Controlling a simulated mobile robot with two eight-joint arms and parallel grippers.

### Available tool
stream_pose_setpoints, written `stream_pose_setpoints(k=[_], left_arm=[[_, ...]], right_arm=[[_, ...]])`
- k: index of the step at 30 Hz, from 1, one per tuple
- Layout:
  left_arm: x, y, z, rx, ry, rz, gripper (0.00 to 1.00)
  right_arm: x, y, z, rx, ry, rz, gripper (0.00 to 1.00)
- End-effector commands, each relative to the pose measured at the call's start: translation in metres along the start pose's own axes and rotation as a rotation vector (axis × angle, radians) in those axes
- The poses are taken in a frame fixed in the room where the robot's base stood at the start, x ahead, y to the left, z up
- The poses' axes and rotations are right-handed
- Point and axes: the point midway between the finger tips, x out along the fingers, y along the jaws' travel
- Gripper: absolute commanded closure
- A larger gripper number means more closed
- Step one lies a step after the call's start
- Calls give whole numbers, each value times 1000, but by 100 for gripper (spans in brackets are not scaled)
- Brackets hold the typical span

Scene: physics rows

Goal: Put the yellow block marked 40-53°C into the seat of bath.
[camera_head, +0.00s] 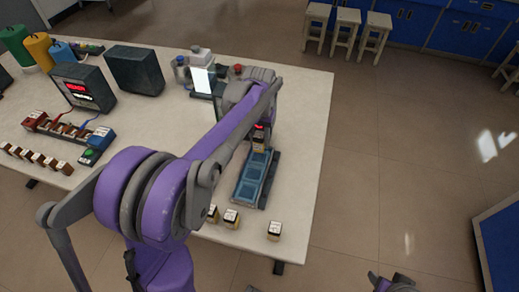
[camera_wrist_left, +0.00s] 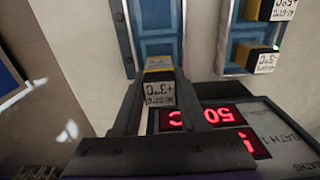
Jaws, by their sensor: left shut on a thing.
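My left gripper (camera_head: 260,140) is shut on a yellow-and-black block (camera_head: 259,147), above the far end of a blue rack of square seats (camera_head: 248,182). In the left wrist view the block (camera_wrist_left: 158,85) is between the fingers, with a white label whose range I cannot read for sure. A blue seat (camera_wrist_left: 156,45) shows just beyond it; I cannot tell whether the block touches it. A bath display (camera_wrist_left: 205,116) glows red with 50. My right gripper (camera_head: 392,284) shows only partly at the bottom edge.
Several similar blocks (camera_head: 274,231) stand on the near table edge. The left wrist view shows two blocks (camera_wrist_left: 255,58) at another blue frame. Dark display boxes (camera_head: 84,87) and coloured canisters (camera_head: 38,49) stand at the left.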

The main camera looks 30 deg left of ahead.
Motion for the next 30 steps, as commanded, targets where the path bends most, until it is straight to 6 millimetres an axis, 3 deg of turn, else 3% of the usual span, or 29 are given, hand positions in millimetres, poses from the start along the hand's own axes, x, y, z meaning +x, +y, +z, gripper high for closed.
stream_pose_setpoints(k=[14, 25, 26, 27, 30], left_arm=[[53, 0, 0, 0, 0, 0, 100], [58, 0, 0, 0, 0, 0, 100], [58, 0, 0, 0, 0, 0, 54], [57, 0, 0, 0, 0, 0, 47], [57, 0, 0, 0, 0, 0, 45]], right_arm=[[3, 0, 2, 0, -1, 0, 45], [5, 0, 4, 0, -3, 0, 45], [5, 0, 4, 0, -3, 0, 45], [5, 0, 4, 0, -3, 0, 45], [5, 0, 4, 0, -2, 0, 45]])
